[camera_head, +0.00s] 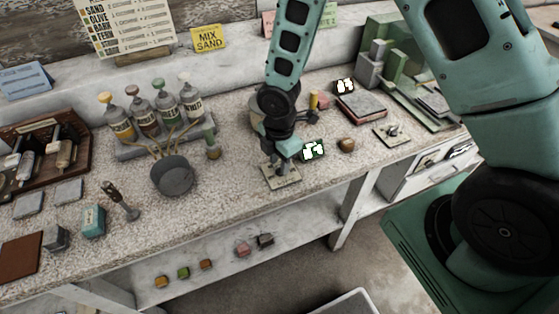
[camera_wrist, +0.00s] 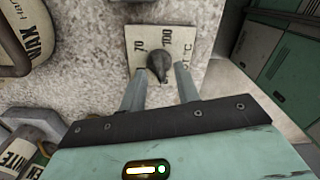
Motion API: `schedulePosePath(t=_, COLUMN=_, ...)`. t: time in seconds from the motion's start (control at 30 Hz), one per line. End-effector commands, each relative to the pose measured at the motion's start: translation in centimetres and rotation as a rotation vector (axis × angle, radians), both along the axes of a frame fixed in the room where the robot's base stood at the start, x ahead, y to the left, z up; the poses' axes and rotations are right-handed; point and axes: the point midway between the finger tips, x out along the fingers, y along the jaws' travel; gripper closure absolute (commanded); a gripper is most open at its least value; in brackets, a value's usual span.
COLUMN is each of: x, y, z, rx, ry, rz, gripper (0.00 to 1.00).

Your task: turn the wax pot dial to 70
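The dial plate (camera_wrist: 138,60) is a pale square on the counter, printed with 70 at left, 100 at top middle and smaller marks at right. A dark, teardrop-shaped knob (camera_wrist: 158,62) sits on it; which mark it points to is unclear. My gripper (camera_wrist: 162,72) is open, its two grey fingers on either side of the knob's near part, with a gap between them. Finger contact is unclear. In the head view, my gripper (camera_head: 274,177) reaches down over the plate (camera_head: 291,181) and hides the knob. The wax pot (camera_wrist: 22,45), lettered WAX, shows at upper left in the wrist view.
A dark round pan (camera_head: 172,176) and a rack of bottles (camera_head: 150,145) stand left of my arm. A brown lump (camera_head: 346,145), a book (camera_head: 361,108) and another small plate with a knob (camera_head: 391,134) lie to the right. The counter's front edge is close.

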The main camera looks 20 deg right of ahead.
Motion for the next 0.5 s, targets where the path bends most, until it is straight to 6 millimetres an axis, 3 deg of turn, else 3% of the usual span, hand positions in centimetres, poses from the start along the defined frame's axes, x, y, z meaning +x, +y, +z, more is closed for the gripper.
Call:
schedulePosePath(t=0.37, x=0.01, y=-0.05, z=-0.65, rx=-0.001, ry=0.0, rz=0.0, gripper=0.68)
schedulePosePath(t=0.5, x=0.01, y=-0.04, z=-0.64, rx=-0.001, ry=0.0, rz=0.0, gripper=1.0)
